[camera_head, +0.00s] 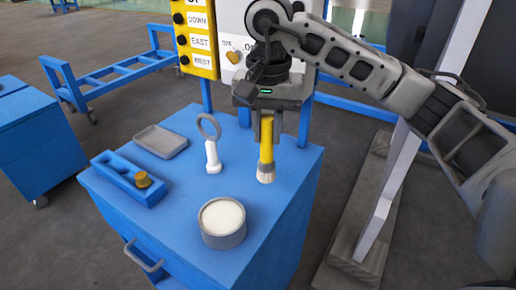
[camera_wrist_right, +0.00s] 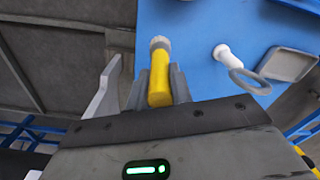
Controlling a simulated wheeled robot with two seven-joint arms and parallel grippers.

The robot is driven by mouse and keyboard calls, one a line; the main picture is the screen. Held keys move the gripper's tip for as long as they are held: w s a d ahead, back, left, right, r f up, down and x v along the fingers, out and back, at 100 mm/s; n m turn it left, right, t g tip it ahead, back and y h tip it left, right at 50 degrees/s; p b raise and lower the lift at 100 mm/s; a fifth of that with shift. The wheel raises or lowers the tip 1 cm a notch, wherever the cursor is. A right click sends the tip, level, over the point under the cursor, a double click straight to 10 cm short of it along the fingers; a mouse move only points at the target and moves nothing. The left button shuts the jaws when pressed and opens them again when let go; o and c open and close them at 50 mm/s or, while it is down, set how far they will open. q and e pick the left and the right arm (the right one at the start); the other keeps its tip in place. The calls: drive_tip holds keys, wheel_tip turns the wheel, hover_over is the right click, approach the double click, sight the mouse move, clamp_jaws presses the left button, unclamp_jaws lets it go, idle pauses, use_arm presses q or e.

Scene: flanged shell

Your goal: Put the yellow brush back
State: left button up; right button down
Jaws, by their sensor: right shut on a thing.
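My right gripper (camera_head: 268,113) is shut on the yellow brush (camera_head: 266,146), which hangs upright with its pale bristles down. The brush is over the right back part of the blue cabinet top (camera_head: 180,225); I cannot tell if its bristles touch the surface. In the right wrist view the yellow handle (camera_wrist_right: 160,82) sits between the two grey fingers (camera_wrist_right: 157,90). My left gripper is not in view.
A white-handled tool with a grey ring (camera_head: 212,155) stands left of the brush. A round grey tub with white contents (camera_head: 222,222) is at the front. A shallow grey tray (camera_head: 160,140) lies at the back left. A yellow button panel (camera_head: 196,38) rises behind.

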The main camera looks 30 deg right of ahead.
wheel_tip(320, 180, down, 6)
drive_tip(key=w+p, duration=0.1)
drive_tip(key=w, duration=0.1)
drive_tip(key=shift+w+a, duration=0.2)
drive_tip(key=shift+a, duration=0.15)
drive_tip(key=c, duration=1.3)
unclamp_jaws()
drive_tip(key=shift+o, duration=0.2)
drive_tip(key=shift+r, duration=0.1)
wheel_tip(320, 180, up, 12)
